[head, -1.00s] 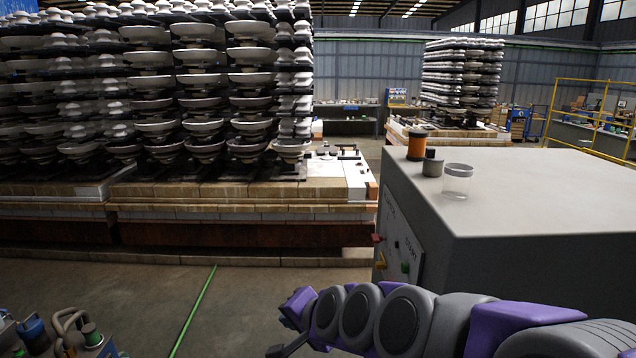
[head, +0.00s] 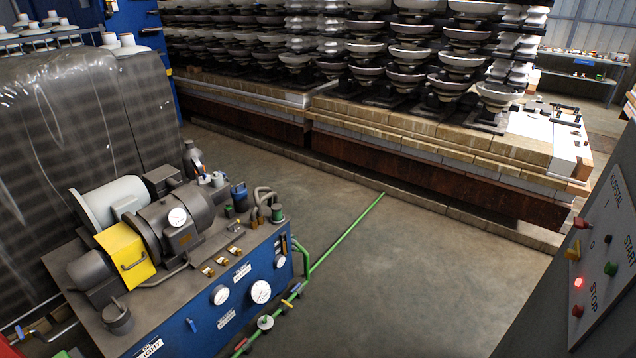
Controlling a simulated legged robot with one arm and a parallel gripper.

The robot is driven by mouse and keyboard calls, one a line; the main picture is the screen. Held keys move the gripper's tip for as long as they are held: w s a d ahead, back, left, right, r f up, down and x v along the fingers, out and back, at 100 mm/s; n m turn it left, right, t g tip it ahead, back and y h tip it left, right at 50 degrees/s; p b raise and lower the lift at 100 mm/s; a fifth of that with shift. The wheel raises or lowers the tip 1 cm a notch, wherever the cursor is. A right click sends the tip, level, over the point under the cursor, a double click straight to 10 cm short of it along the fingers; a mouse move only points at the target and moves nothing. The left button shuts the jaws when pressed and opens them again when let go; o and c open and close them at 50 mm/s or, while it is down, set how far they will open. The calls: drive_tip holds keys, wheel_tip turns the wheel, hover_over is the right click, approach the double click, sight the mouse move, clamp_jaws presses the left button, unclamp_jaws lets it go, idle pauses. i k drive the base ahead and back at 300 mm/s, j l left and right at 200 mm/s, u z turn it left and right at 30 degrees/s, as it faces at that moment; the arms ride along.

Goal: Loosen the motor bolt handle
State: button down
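A small grey post or knob (head: 117,316) stands on the cabinet's near corner. I cannot tell which part is the motor bolt handle. My gripper and arm are not in view.
The blue cabinet (head: 208,322) has gauges and a green pipe (head: 344,231) along the floor. A control panel (head: 603,262) with START and STOP labels is at the right. Insulator stacks (head: 385,75) stand behind on a brick base. The middle floor (head: 395,290) is clear.

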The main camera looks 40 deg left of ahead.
sight(229, 227)
drive_tip(key=u, duration=1.95)
drive_tip(key=i+l+u, duration=0.35)
drive_tip(key=i+l, duration=0.15)
drive_tip(key=i, duration=0.45)
drive_tip(key=i+l+u, duration=0.35)
drive_tip(key=i+l, duration=0.45)
drive_tip(key=i+l+u, duration=0.35)
drive_tip(key=i+l, duration=0.5)
drive_tip(key=l, duration=0.15)
